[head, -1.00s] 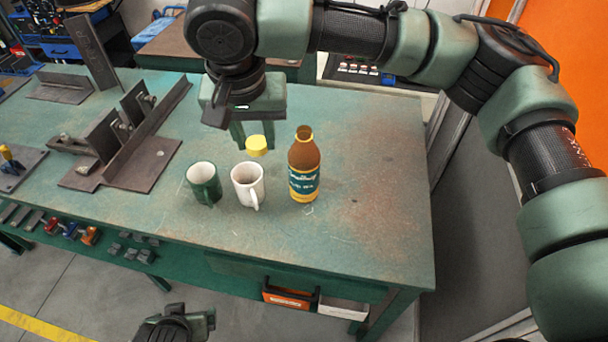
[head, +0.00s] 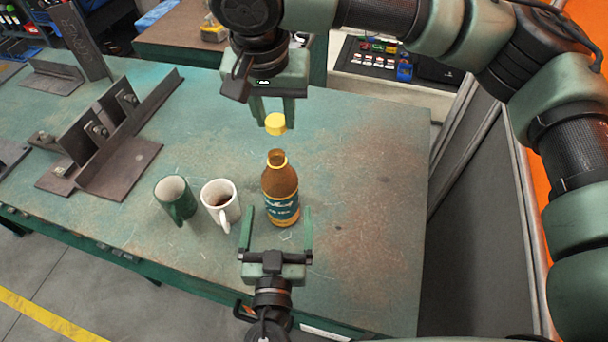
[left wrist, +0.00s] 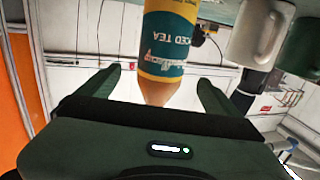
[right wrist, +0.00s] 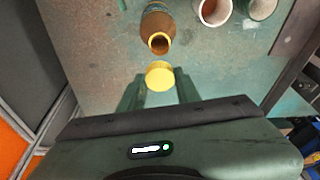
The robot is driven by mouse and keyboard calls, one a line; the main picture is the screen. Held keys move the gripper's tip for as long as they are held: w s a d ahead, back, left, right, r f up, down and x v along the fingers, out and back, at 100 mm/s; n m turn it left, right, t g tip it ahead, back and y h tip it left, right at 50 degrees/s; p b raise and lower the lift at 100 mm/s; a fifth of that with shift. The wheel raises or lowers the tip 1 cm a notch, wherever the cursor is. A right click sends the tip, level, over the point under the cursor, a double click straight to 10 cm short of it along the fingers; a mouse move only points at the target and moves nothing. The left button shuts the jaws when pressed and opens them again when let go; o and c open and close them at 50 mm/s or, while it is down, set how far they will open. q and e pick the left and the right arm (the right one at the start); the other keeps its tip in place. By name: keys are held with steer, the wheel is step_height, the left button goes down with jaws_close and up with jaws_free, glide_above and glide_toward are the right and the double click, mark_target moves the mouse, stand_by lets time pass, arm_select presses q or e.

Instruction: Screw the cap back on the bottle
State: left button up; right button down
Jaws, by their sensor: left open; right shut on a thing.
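The brown bottle (head: 280,186) with a teal and yellow label stands upright and uncapped on the bench. It also shows in the left wrist view (left wrist: 168,40), and its open mouth shows in the right wrist view (right wrist: 159,42). My right gripper (head: 275,112) is shut on the yellow cap (head: 276,124) and holds it in the air behind the bottle, apart from it. The cap also shows between the fingers in the right wrist view (right wrist: 159,76). My left gripper (head: 276,222) is open and empty, its fingers pointing at the bottle from the front edge side, not touching it as far as I can tell.
A white mug (head: 220,204) with dark liquid stands just left of the bottle, and a green mug (head: 175,198) stands left of that. Rusty metal fixtures (head: 110,150) fill the left of the green bench (head: 360,180). The right side of the bench is clear.

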mark_target(281, 175)
arm_select(q)
steer(key=shift+w+d, duration=0.15)
steer(key=shift+d, duration=0.15)
arm_select(e)
steer(key=shift+w+d, duration=0.15)
arm_select(q)
steer(key=shift+s+a+r, duration=0.3)
steer(key=shift+s+a, duration=0.3)
steer(key=shift+a, duration=0.05)
arm_select(e)
steer(key=shift+s+a+r, duration=0.35)
steer(key=shift+s+a, duration=0.35)
steer(key=shift+a, duration=0.1)
arm_select(q)
steer(key=shift+w+d, duration=0.15)
steer(key=shift+w, duration=0.2)
arm_select(e)
steer(key=shift+w+d+f, duration=0.1)
steer(key=shift+w+d, duration=0.05)
steer(key=shift+d, duration=0.05)
steer(key=shift+w+d, duration=0.1)
steer(key=shift+d, duration=0.05)
arm_select(q)
steer(key=w+d, duration=0.1)
steer(key=w, duration=1)
steer(key=shift+w+d, duration=0.3)
jaws_close()
arm_select(e)
steer(key=shift+f, duration=2.5)
